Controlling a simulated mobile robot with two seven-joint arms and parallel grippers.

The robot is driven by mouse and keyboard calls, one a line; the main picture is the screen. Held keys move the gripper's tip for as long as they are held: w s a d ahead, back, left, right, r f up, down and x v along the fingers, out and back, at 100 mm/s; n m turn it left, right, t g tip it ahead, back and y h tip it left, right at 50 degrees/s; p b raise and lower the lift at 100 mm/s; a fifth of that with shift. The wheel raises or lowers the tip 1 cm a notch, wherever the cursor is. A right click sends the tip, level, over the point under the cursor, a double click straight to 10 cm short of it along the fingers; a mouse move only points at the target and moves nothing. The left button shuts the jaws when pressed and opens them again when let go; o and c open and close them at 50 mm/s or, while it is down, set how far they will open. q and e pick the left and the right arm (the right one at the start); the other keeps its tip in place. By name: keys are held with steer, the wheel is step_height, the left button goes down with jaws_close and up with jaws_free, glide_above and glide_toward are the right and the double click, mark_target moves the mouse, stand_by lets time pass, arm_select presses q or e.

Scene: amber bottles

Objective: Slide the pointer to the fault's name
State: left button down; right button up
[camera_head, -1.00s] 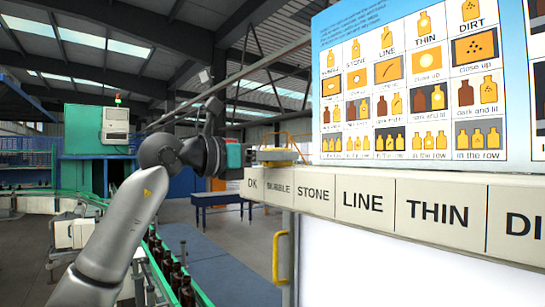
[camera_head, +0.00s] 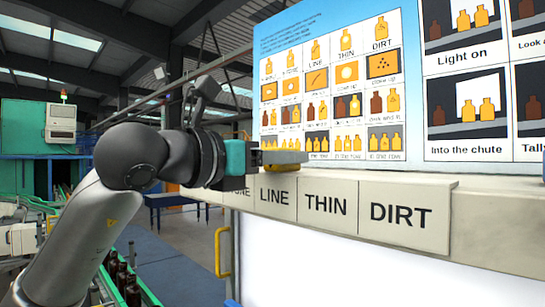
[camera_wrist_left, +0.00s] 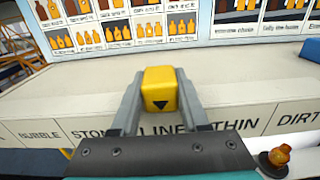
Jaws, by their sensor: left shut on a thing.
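The yellow pointer (camera_wrist_left: 160,89), a small block with a black triangle, stands on the pale ledge (camera_wrist_left: 235,88). My left gripper (camera_wrist_left: 154,88) is shut on it, with one finger on each side. In the left wrist view its triangle points down at the LINE label (camera_wrist_left: 159,131). In the head view the pointer (camera_head: 285,157) shows above the LINE label (camera_head: 275,192), beside my left gripper (camera_head: 279,146). The THIN label (camera_head: 326,205) and DIRT label (camera_head: 398,216) are to the right. My left wrist hides the labels at the far left. My right gripper is not in view.
A picture chart (camera_head: 330,85) of bottle faults stands behind the ledge. A blue block (camera_wrist_left: 311,50) lies on the ledge at right. A small amber object (camera_wrist_left: 277,158) shows at lower right. Dark bottles (camera_head: 122,275) stand on a green-edged conveyor at lower left.

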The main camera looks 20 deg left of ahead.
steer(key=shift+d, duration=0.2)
arm_select(q)
steer(key=shift+c, duration=2)
jaws_free()
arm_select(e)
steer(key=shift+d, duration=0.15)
arm_select(q)
steer(key=shift+s, duration=0.1)
steer(key=b+v, duration=0.4)
steer(key=v, duration=1.1)
steer(key=shift+b, duration=0.3)
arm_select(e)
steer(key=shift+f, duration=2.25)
arm_select(q)
steer(key=shift+a, duration=0.1)
